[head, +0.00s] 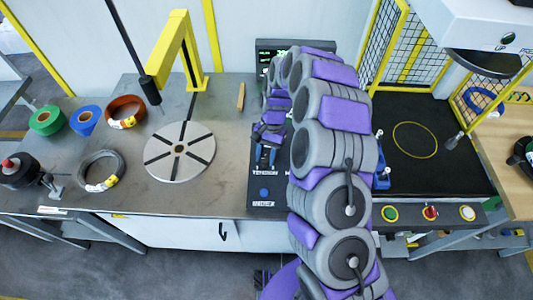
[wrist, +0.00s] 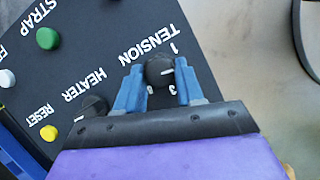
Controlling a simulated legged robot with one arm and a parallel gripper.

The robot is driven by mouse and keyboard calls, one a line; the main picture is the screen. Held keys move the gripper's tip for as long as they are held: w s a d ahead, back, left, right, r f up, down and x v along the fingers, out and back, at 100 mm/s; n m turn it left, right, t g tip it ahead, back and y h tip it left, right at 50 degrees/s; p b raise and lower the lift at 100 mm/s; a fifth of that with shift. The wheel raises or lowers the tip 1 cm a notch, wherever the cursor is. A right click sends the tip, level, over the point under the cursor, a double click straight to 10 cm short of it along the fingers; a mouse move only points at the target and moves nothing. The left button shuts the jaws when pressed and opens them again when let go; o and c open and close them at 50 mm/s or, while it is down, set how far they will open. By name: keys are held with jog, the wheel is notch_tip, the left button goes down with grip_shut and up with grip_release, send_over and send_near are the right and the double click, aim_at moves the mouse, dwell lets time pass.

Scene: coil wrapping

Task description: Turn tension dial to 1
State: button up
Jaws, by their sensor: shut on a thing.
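The tension dial (wrist: 158,71) is a black round knob under the white word TENSION in the wrist view. A white pointer line on it faces toward the right finger. A white 1 shows at its upper right and a 3 at its lower right; the right finger covers the space between them. My gripper (wrist: 160,68) has its two blue fingers closed on either side of the dial, holding it. In the head view my gripper (head: 267,152) is low over the dark control panel (head: 262,186), and the dial is hidden there.
Beside the dial are a black heater knob (wrist: 93,104), a yellow reset button (wrist: 48,133), a white button (wrist: 7,78) and a green button (wrist: 46,38). The round turntable (head: 180,165) and the yellow post (head: 190,55) stand left of the panel.

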jog(key=n+h, duration=0.1)
jog(key=n, duration=0.1)
jog(key=n+p, duration=0.1)
jog(key=n, duration=0.1)
jog(key=shift+w+a+r+n+h, duration=0.1)
jog(key=shift+a+n+h, duration=0.1)
jog(key=shift+n+h, duration=0.15)
jog(key=shift+a+n+h+p, duration=0.1)
jog(key=shift+n+h+p, duration=0.75)
jog(key=shift+n, duration=1)
jog(key=o, duration=1)
jog(key=shift+a, duration=0.1)
jog(key=p+v, duration=0.1)
jog(key=v, duration=1.6)
jog(key=shift+a+p, duration=0.1)
jog(key=shift+p, duration=0.3)
